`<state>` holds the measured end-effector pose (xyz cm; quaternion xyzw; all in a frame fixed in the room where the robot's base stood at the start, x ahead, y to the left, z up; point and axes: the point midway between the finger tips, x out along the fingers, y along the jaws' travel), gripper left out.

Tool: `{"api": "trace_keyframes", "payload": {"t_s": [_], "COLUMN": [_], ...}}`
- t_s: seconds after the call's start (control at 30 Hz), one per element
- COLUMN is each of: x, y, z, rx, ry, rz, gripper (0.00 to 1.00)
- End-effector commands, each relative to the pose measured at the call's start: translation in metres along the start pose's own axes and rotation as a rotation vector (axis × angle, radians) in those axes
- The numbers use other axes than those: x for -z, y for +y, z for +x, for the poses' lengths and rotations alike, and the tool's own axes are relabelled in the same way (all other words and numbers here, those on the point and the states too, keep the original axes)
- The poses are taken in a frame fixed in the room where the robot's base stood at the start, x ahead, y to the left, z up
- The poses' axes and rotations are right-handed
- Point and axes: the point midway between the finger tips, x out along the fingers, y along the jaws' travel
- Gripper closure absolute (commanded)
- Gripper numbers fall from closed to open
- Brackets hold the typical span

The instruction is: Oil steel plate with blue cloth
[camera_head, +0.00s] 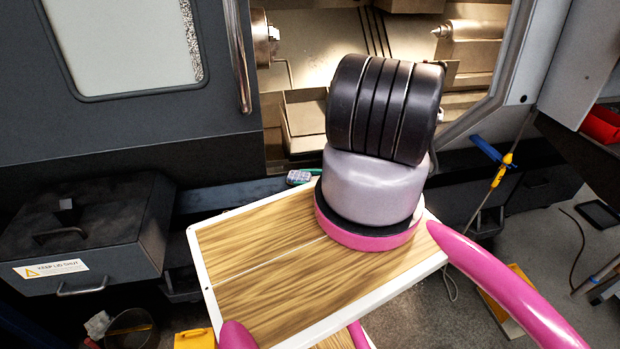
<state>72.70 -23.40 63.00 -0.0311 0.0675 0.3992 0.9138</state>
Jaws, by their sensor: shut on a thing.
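My gripper is not in view. I see no steel plate and no blue cloth in the head view. Stacked black, grey and pink rounded parts, which look like my own arm links, stand in the middle and hide what is behind them.
The open lathe (300,60) fills the back, with its dark door (150,120) at left. A dark lidded box (85,225) labelled "KEEP LID SHUT" stands left. A red bin (602,126) is far right. Floor shows at right.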

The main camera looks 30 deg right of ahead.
Motion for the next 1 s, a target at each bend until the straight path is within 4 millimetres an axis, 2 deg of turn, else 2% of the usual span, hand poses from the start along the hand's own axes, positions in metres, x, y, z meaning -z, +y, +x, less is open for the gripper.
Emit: {"api": "trace_keyframes", "payload": {"t_s": [0.13,0.47,1.0], "x": [-0.001,-0.005,-0.056], "y": [0.005,0.005,0.005], "z": [0.008,0.007,0.0], "rx": [-0.001,-0.002,-0.002], "ry": [0.0,0.0,-0.001], "rz": [0.002,0.002,0.003], "gripper": [0.73,0.73,0.73]}}
